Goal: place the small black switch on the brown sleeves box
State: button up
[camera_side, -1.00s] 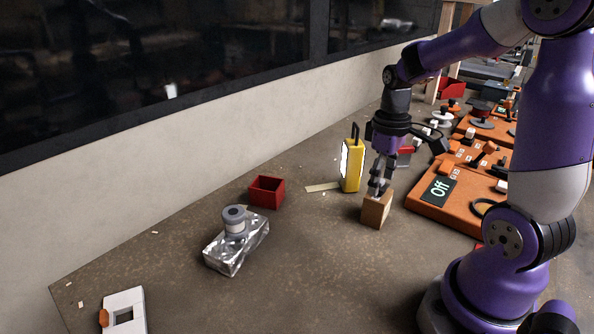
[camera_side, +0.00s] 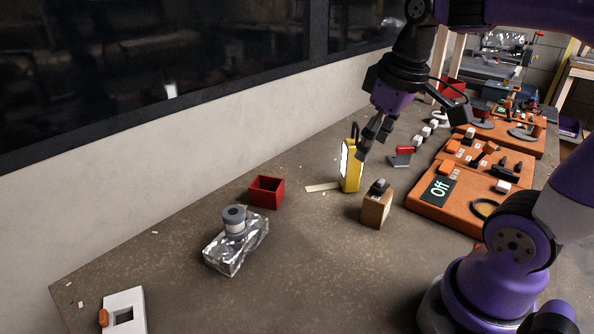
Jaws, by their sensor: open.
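The small black switch (camera_side: 379,187) rests on top of the brown sleeves box (camera_side: 376,210), which stands upright on the bench right of centre. The switch looks dark with a lighter grey part. My gripper (camera_side: 368,151) is open and empty, above and a little behind the box, clear of the switch. Its fingers overlap the edge of the yellow lamp in the picture; I cannot tell how close they are to it.
The yellow lamp (camera_side: 352,170) stands behind the box. An orange board (camera_side: 440,205) with an "Off" display lies to the right. A red bin (camera_side: 267,192) and a foil-wrapped block (camera_side: 222,254) with a grey spool (camera_side: 234,222) stand left.

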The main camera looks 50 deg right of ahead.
jog(key=s+a+f+t, duration=0.2)
jog(key=a, duration=0.3)
jog(key=shift+a+f+t+y, duration=0.2)
jog(key=shift+a+t+y, duration=0.15)
jog(key=shift+t+y, duration=0.05)
dwell(0.8)
